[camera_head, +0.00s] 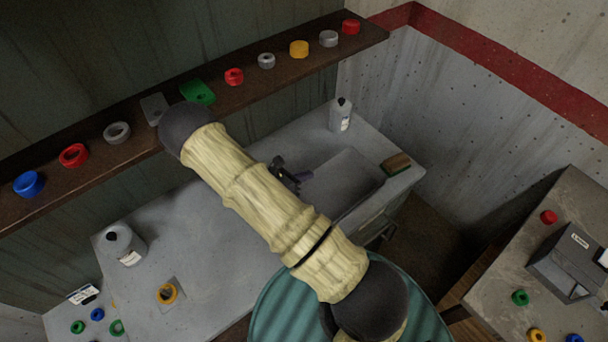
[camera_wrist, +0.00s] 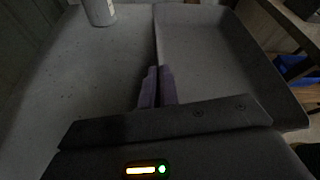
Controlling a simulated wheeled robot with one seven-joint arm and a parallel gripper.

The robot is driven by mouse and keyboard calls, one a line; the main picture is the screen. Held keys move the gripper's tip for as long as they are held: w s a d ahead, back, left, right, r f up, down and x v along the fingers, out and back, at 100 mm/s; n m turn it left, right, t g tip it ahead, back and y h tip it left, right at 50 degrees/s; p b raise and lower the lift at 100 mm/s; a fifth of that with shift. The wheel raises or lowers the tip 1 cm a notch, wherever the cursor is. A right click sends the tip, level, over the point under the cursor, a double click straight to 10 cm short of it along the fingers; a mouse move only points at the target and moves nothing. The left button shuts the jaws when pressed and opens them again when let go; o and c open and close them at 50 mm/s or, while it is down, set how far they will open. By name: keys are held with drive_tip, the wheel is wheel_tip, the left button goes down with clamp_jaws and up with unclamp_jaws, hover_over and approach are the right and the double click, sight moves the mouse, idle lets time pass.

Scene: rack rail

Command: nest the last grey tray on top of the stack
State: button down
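My gripper (camera_head: 292,176) is over the middle of the grey worktop in the head view, beside the left edge of a shallow grey basin (camera_head: 352,180) with raised sides. I cannot tell whether this basin is a tray or a sink. In the wrist view the two purple fingers of my gripper (camera_wrist: 157,84) are close together, with nothing clearly seen between them. The basin (camera_wrist: 215,60) lies ahead and to the right, its left edge in line with the fingers. I cannot tell whether they touch it. No stack of trays is clearly visible. My arm hides part of the worktop.
A bottle (camera_head: 341,114) stands behind the basin and a brown block (camera_head: 396,163) lies to its right. Another bottle (camera_head: 124,244) stands at left. Coloured rings line the wall shelf (camera_head: 290,75). A side table (camera_head: 500,270) holds a dark box (camera_head: 572,262).

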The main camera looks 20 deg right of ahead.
drive_tip(key=shift+f, duration=0.15)
drive_tip(key=c, duration=1.6)
unclamp_jaws()
drive_tip(key=shift+c, duration=0.7)
drive_tip(key=a+r+p, duration=0.2)
drive_tip(key=a+r, duration=0.2)
drive_tip(key=shift+s+a+p, duration=0.3)
drive_tip(key=shift+s+p, duration=0.05)
drive_tip(key=shift+s, duration=0.1)
drive_tip(key=shift+f, duration=0.1)
